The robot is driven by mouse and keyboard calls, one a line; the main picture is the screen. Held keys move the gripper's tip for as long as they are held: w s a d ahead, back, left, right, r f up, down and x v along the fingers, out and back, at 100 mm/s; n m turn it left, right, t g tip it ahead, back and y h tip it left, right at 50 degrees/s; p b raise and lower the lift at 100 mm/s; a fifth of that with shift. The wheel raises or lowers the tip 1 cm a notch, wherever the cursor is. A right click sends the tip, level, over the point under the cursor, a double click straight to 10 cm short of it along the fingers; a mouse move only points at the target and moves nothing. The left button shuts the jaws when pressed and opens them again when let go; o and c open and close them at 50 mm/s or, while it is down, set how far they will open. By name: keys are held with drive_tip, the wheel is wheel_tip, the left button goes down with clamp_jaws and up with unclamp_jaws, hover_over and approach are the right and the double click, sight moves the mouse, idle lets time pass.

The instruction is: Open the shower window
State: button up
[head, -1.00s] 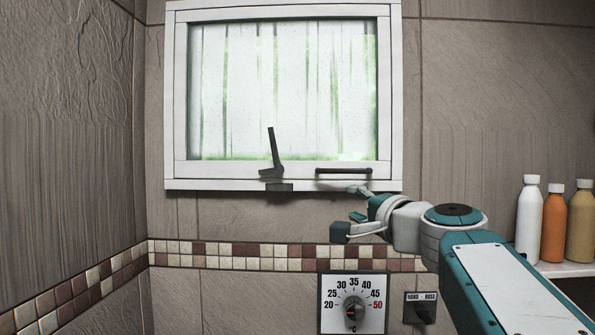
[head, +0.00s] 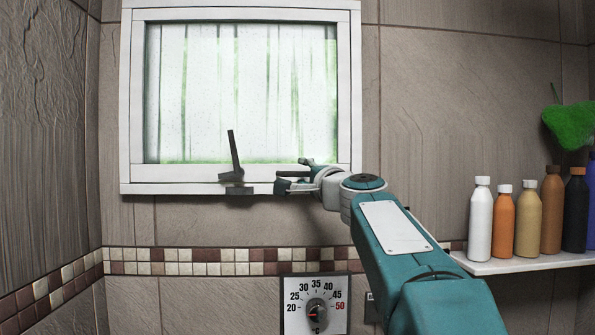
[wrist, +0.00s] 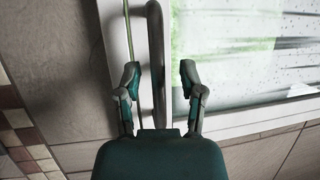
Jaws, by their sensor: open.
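The window sash (head: 165,174) sits in its white frame (head: 131,100) and looks shut. A dark lever (head: 233,155) stands nearly upright, tilted slightly left, on the lower sash rail, just above a dark catch piece (head: 240,191) on the frame. My gripper (head: 293,174) is at the lower right of the window, right of the lever. In the wrist view my gripper (wrist: 159,76) is open, with the dark bar handle (wrist: 155,45) running between its two fingers. I cannot tell whether either finger touches it. In the head view my gripper largely hides the bar handle.
A temperature dial (head: 317,305) is on the wall below the window. A shelf (head: 522,264) with several bottles, such as a white one (head: 480,220), is at the right. A green plant (head: 570,125) is above them. The wall left of the window is clear.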

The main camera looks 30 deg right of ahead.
drive_tip(key=shift+w, duration=0.25)
drive_tip(key=shift+c, duration=0.3)
clamp_jaws()
drive_tip(key=shift+r, duration=0.1)
drive_tip(key=shift+s, duration=0.15)
drive_tip(key=s+a+r+g, duration=0.1)
drive_tip(key=s+a+r, duration=0.1)
drive_tip(key=s, duration=0.3)
drive_tip(key=s+a+r, duration=0.2)
drive_tip(key=s, duration=0.4)
drive_tip(key=s+a+r+m+g, duration=0.1)
drive_tip(key=s+a+r, duration=0.1)
drive_tip(key=s, duration=0.3)
drive_tip(key=shift+s+a+r+g, duration=0.15)
drive_tip(key=shift+a+r+g, duration=0.15)
drive_tip(key=shift+a+r, duration=0.15)
